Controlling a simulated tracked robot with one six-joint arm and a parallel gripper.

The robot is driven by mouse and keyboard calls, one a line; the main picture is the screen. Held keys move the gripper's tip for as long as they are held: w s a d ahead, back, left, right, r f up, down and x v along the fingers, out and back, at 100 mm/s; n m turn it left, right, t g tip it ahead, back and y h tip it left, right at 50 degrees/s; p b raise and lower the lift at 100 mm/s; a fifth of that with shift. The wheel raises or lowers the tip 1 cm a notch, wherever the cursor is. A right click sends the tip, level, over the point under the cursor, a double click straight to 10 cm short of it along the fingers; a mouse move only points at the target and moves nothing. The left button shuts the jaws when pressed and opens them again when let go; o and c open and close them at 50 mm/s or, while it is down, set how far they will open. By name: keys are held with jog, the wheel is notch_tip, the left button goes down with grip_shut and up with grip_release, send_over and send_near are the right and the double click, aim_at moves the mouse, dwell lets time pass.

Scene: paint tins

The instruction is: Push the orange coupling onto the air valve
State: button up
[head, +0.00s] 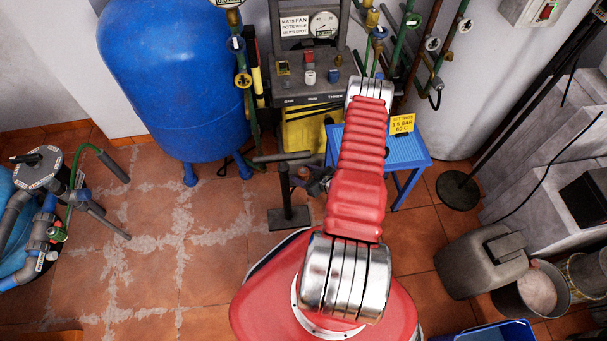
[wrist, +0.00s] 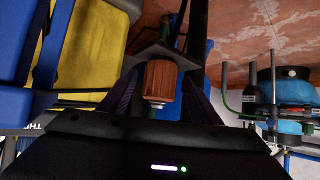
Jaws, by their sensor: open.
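An orange-brown ribbed cylinder (wrist: 162,78) with a pale metal end shows in the middle of the wrist view. It looks like the orange coupling, but the dim light leaves this unsure. My gripper (wrist: 160,90) has its dark fingers apart, one on each side of the cylinder, with gaps visible. In the head view my gripper (head: 318,182) is mostly hidden behind my red arm, low beside the blue table. I cannot tell which fitting is the air valve. Small fittings and knobs (head: 309,77) stand on the grey panel unit behind.
A black T-shaped stand (head: 287,212) is just left of my gripper. The blue table (head: 408,152) with a yellow sign (head: 402,124) is to the right. A large blue tank (head: 175,85) stands behind left. The tiled floor at left (head: 165,235) is clear.

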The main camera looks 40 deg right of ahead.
jog(key=shift+w+f, duration=0.2)
jog(key=shift+c, duration=0.4)
jog(key=c, duration=1.1)
